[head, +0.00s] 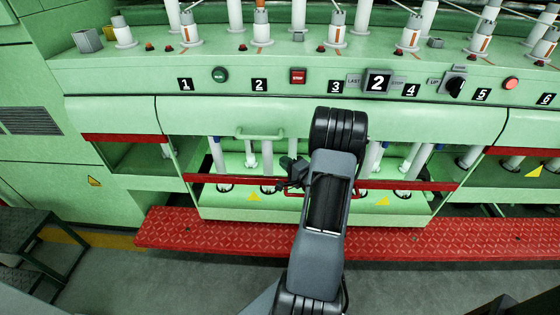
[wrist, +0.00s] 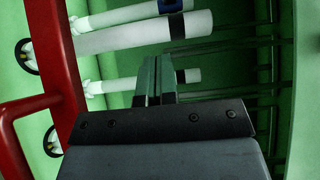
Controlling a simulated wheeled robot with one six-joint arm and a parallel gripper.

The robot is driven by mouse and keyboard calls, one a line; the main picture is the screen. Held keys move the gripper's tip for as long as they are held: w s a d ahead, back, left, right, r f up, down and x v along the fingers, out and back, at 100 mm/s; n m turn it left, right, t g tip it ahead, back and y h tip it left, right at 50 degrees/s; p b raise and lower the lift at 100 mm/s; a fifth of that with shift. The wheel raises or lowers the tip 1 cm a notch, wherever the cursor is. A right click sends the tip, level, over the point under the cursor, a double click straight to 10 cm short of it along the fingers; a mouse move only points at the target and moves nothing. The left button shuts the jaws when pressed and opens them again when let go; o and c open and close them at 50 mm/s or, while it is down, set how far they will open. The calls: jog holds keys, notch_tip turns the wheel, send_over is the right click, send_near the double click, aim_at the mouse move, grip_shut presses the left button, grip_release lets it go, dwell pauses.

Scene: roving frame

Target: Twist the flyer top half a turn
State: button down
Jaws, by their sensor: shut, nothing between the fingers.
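My gripper (head: 292,170) is in front of the open lower bay of the green machine, by the red rail, partly hidden by my own arm. In the wrist view its two green-grey fingers (wrist: 155,75) are together and empty. Behind them runs a slim white tube (wrist: 112,86) with a dark band near its end. A thicker white tube (wrist: 125,38) lies beside it. The fingers overlap the slim tube in the picture; contact cannot be told. White tubes (head: 267,158) also stand in the bay in the head view. Which part is the flyer top is unclear.
A red rail (wrist: 65,70) with a red handle loop (wrist: 12,125) is close on the left. A red step (head: 210,232) runs along the machine's foot. Numbered panel with switches (head: 298,76) and a row of white spindles (head: 336,25) are above. A dark stand (head: 30,240) is at left.

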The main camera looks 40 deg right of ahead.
jog(key=w+a+b, duration=0.1)
jog(key=w+a, duration=0.2)
jog(key=w, duration=0.7)
jog(key=shift+w+b, duration=0.3)
jog(key=shift+b, duration=0.1)
jog(key=shift+a, duration=0.1)
jog(key=shift+h, duration=0.3)
